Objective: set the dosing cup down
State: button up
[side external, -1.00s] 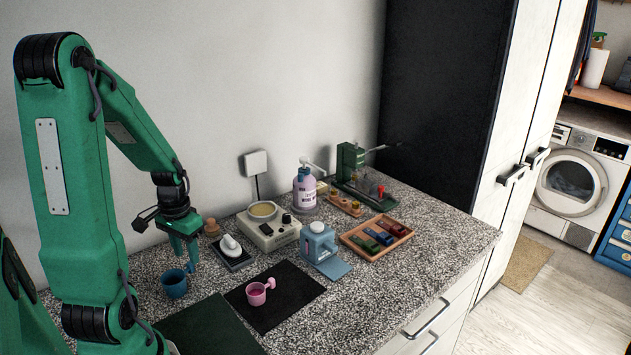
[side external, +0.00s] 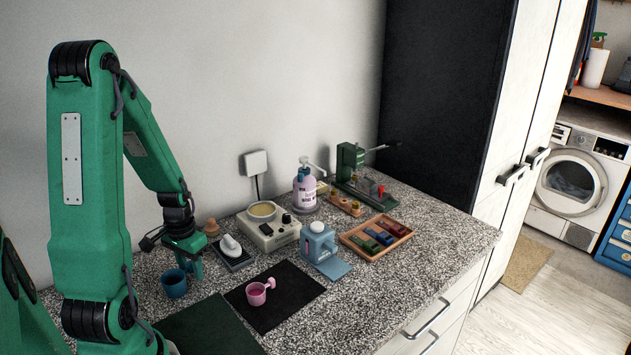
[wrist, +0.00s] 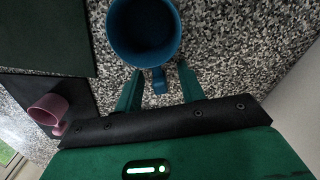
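A blue cup (side external: 174,283) stands upright on the speckled counter in the side view, and it also shows at the top of the wrist view (wrist: 118,32). My gripper (side external: 191,270) is low beside it. In the wrist view my gripper (wrist: 160,76) is open, with the cup's handle between its fingers and a gap on both sides. A small pink cup (side external: 256,297) with a handle and pink contents stands on a black mat (side external: 300,287); it also shows in the wrist view (wrist: 47,110). I cannot tell which cup is the dosing cup.
A dark green mat (side external: 212,330) lies in front. Behind the black mat are a white object on a dark plate (side external: 240,262), a cream device (side external: 270,236), a blue container (side external: 317,243) and a pump bottle (side external: 305,190). A wooden tray (side external: 376,255) stands right.

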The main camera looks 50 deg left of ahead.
grip_shut()
jog(key=shift+r, duration=0.15)
dwell(0.4)
jog(key=shift+r, duration=2)
jog(key=w+d+r, duration=0.3)
jog(key=d+r, duration=0.3)
jog(key=d, duration=0.5)
jog(key=shift+w+r, duration=0.25)
jog(key=shift+r, duration=0.1)
